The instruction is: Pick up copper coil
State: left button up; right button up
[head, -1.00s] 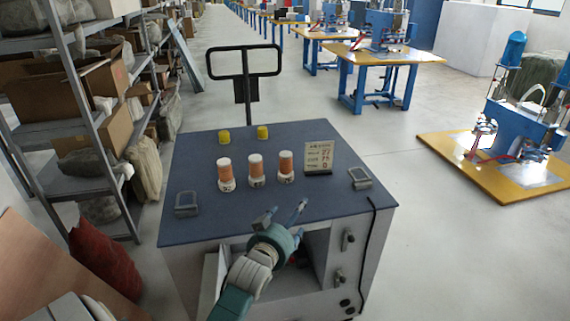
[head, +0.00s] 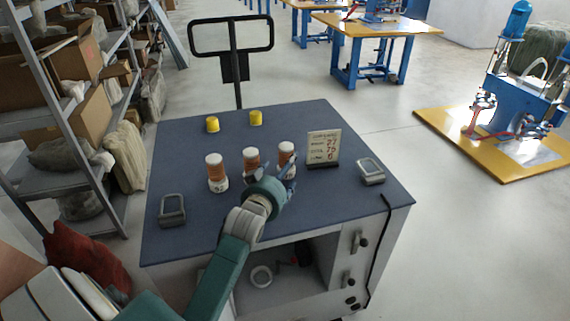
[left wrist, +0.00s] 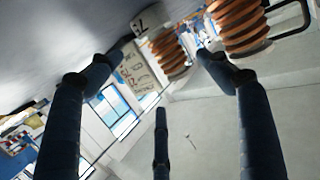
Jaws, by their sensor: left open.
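Three copper coils stand upright in a row on the cart top: the left coil (head: 216,173), the middle coil (head: 251,160) and the right coil (head: 286,150), each orange-brown with white ends. My left gripper (head: 274,173) is open and empty, low in front of the middle and right coils and partly covering them. The left wrist view shows its dark fingers (left wrist: 158,75) spread, with two ribbed coils beyond them, one larger (left wrist: 240,26) and one smaller (left wrist: 168,52). No coil is between the fingers. My right gripper is not in view.
The cart's blue-grey top (head: 330,208) also carries a number sign (head: 323,148), two grey framed devices (head: 172,209) (head: 370,171) and two yellow caps (head: 212,125) (head: 256,118). A black handle (head: 232,37) rises behind. Shelving (head: 75,125) stands left.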

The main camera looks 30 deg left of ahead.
aim_at(286, 160)
pick_arm(q)
jog(key=shift+b+x, duration=0.35)
jog(key=shift+x, duration=0.55)
jog(key=shift+w+a+f, duration=0.1)
jog(key=shift+w+f, duration=0.2)
jog(key=b+x, duration=0.3)
jog(key=b, duration=0.1)
jog(key=shift+w+a+f, duration=0.2)
jog(key=shift+w+a, duration=0.1)
jog(key=shift+a, duration=0.05)
jog(key=shift+w+a+b, duration=0.15)
jog(key=shift+w+b, duration=0.15)
jog(key=shift+w, duration=0.2)
jog(key=shift+s+r, duration=0.1)
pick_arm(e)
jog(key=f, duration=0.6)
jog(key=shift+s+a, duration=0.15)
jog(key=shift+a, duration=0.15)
pick_arm(q)
jog(key=shift+c, duration=1)
jog(key=c, duration=1.3)
jog(key=shift+r, duration=0.1)
jog(key=shift+c, duration=0.6)
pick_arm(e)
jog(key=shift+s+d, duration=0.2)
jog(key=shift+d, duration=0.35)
